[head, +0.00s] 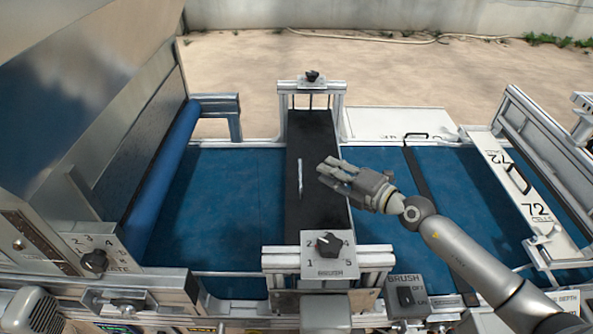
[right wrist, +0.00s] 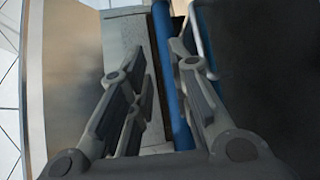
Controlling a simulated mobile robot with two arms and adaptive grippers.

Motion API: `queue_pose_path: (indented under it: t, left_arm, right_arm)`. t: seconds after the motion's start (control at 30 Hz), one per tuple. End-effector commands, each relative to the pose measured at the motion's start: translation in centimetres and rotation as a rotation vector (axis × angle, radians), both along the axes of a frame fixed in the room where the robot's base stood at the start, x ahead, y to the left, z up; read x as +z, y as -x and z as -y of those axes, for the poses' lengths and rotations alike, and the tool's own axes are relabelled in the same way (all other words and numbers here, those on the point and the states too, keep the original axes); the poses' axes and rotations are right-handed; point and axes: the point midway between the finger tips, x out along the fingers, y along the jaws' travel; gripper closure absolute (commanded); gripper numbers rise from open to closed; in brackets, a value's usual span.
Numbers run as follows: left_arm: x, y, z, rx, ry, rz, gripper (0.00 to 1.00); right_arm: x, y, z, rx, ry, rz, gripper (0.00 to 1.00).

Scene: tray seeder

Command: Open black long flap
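The black long flap (head: 312,140) lies flat across the blue belt in the middle of the head view. A thin upright-looking metal handle (head: 300,177) stands on its left part. My right gripper (head: 322,171) is over the flap, just right of the handle, with its fingers pointing left. In the right wrist view its two fingers (right wrist: 158,52) are apart with nothing between them. The dark surface at right there (right wrist: 270,60) looks like the flap, and a thin pale bar (right wrist: 204,38) beside it may be the handle. My left gripper is not in view.
A blue roller (head: 165,180) and tall metal hopper wall stand at the left. A post with a black knob (head: 312,76) stands behind the flap; a brush dial (head: 328,244) is in front. A white cover marked 72 (head: 510,180) is at right. Blue belt (head: 235,200) lies open between.

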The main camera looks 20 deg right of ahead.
Motion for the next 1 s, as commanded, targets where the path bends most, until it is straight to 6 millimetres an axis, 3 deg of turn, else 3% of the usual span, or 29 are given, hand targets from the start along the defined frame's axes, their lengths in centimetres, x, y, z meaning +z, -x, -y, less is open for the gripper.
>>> queue_pose_path:
  t: [0.13, 0.37, 0.5, 0.77, 1.0]
  left_arm:
    - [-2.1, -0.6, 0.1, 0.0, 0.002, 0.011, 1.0]
    - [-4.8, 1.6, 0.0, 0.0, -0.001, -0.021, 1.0]
    - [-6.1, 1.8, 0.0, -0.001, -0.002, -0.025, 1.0]
    - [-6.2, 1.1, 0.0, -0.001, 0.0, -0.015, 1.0]
    - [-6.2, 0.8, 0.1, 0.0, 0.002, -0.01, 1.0]
  right_arm:
    - [-2.2, 0.0, 0.0, 0.0, 0.0, 0.0, 0.81]
    - [-4.8, 0.0, 0.0, 0.0, 0.0, 0.0, 0.81]
    - [-6.0, 0.0, 0.0, 0.0, 0.0, 0.0, 0.81]
    - [-6.3, -1.0, -0.5, -0.001, -0.002, 0.001, 0.81]
    - [-6.8, -4.4, -2.4, -0.001, -0.003, 0.003, 0.81]
